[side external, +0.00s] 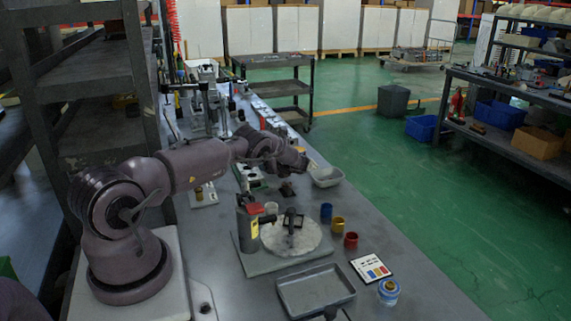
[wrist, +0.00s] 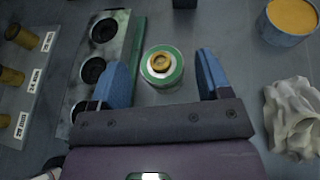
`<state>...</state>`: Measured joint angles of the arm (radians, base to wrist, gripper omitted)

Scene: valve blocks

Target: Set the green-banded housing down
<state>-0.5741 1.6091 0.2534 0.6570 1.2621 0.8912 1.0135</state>
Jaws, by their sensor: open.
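The green-banded housing (wrist: 176,78) shows from above in the wrist view as a round part with a green ring, a white face and a brass centre. It appears to stand upright on the grey bench, beside a block with round holes (wrist: 108,50) and a green edge. My gripper (wrist: 161,64) is open, with one blue finger on each side of the housing and visible gaps between. In the side view my gripper (side external: 287,186) is low over the bench, and I cannot make out the housing there.
Brass parts stand on a labelled plate (wrist: 38,75) at the left. A blue can (wrist: 291,34) with a yellow-orange inside and a crumpled white cloth (wrist: 291,112) lie at the right. In the side view, a round plate (side external: 308,232), coloured cups and an empty grey tray (side external: 316,290) are nearer the camera.

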